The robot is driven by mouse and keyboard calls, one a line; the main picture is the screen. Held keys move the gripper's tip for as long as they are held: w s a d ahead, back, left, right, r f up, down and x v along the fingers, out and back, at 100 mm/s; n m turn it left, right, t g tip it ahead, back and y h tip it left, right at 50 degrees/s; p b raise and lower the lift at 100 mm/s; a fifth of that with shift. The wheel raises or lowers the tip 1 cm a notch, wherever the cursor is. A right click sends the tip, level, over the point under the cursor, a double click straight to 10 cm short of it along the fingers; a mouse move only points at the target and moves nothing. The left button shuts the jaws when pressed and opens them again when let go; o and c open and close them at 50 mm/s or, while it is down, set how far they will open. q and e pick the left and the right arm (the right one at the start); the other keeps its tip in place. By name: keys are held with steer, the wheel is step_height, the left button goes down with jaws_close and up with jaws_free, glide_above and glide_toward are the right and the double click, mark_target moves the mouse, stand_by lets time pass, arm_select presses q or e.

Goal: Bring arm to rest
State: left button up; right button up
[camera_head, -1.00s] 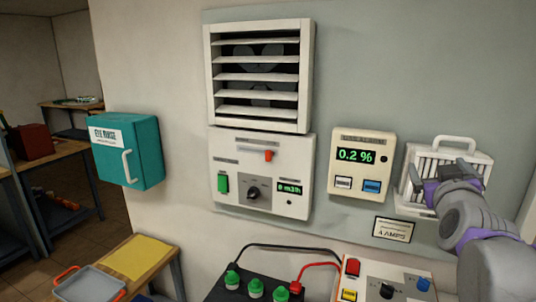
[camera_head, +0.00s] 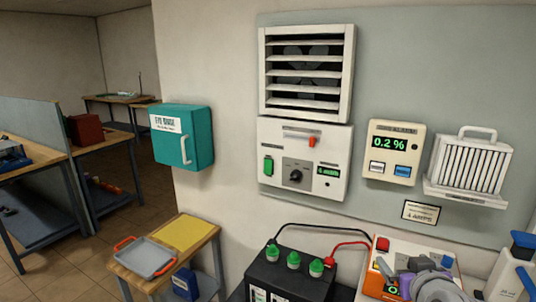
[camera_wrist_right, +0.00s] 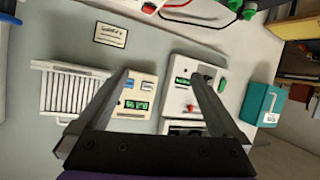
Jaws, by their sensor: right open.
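My right gripper (camera_head: 396,272) is low at the right of the head view, in front of the charger box (camera_head: 412,256) and covering part of it. In the right wrist view my right gripper (camera_wrist_right: 160,80) has its two dark fingers wide apart, with nothing between them. Beyond the fingers that view shows the wall panel, turned upside down. My left gripper is not in the head view.
A slatted white unit with a handle (camera_head: 470,165), a 0.2 % meter (camera_head: 395,152) and a fan control box (camera_head: 304,160) are on the wall. A black battery (camera_head: 290,273) with green caps stands below. A teal eye rinse box (camera_head: 182,135) sticks out at left.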

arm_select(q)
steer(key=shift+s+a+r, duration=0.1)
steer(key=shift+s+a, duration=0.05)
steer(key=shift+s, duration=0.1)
arm_select(e)
steer(key=s+a+f+g+y, duration=0.1)
steer(key=s+a+f+g, duration=0.2)
steer(key=s+a+f, duration=0.3)
steer(key=s+a+f+g+y, duration=0.2)
steer(key=s+a+f+g, duration=0.2)
steer(key=s+f, duration=0.9)
step_height(320, 180, down, 8)
steer(key=shift+s+a+f+n, duration=0.15)
steer(key=shift+a+n, duration=0.25)
steer(key=shift+a, duration=0.6)
steer(key=shift+c, duration=0.2)
